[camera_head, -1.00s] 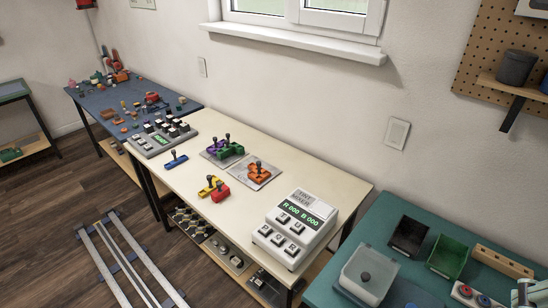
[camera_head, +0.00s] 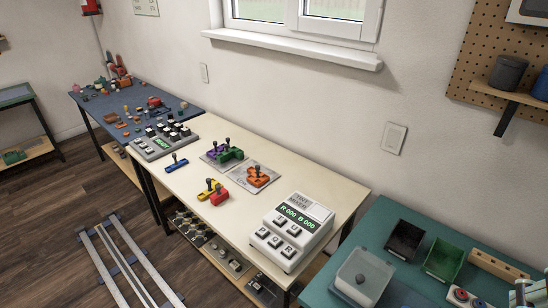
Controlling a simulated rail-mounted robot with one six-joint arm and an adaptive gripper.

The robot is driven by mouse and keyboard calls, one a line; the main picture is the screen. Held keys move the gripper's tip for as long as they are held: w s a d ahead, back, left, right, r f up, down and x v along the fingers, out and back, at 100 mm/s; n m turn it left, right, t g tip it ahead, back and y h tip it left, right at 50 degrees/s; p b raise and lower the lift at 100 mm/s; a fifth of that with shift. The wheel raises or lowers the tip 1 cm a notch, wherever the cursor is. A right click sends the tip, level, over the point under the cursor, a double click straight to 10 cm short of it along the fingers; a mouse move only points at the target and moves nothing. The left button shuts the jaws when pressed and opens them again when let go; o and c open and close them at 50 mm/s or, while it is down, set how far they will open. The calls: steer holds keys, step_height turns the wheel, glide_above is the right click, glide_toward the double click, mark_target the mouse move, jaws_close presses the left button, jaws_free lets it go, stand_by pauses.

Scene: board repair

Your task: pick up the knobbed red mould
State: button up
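The red mould (camera_head: 219,200) with a dark knob on top lies on the cream table (camera_head: 305,184), near its front edge. A yellow mould (camera_head: 205,195), also with a dark knob, is right beside it on the left; I cannot tell whether the two touch.
A blue knobbed piece (camera_head: 177,166) lies to the left. Purple and green pieces (camera_head: 231,154) and an orange piece (camera_head: 260,178) sit on grey plates behind. A white keyed console (camera_head: 290,232) stands at the right. A keypad panel (camera_head: 163,140) is at the left end. Floor rails (camera_head: 125,255) lie in front.

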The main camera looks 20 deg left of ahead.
steer(key=w+a+n+p, duration=0.1)
steer(key=w+a, duration=0.3)
steer(key=w, duration=0.6)
steer(key=w+a+n+p, duration=0.1)
steer(key=w+a+n, duration=0.1)
steer(key=w+a, duration=0.5)
steer(key=w+a+n+p, duration=0.1)
steer(key=w+a, duration=0.1)
steer(key=w, duration=1)
steer(key=w+a+f+n+y, duration=0.1)
steer(key=w+a+f, duration=0.3)
steer(key=w+a, duration=0.45)
steer(key=n+g+y+p, duration=0.1)
steer(key=n+y+p, duration=0.2)
steer(key=n, duration=0.3)
glide_toward(217, 186)
step_height(217, 186, up, 3)
steer(key=shift+s+d+r, duration=0.2)
steer(key=shift+s+d, duration=0.05)
steer(key=shift+d, duration=0.2)
steer(key=shift+f, duration=0.1)
steer(key=shift+b+x, duration=0.45)
steer(key=shift+x, duration=3.7)
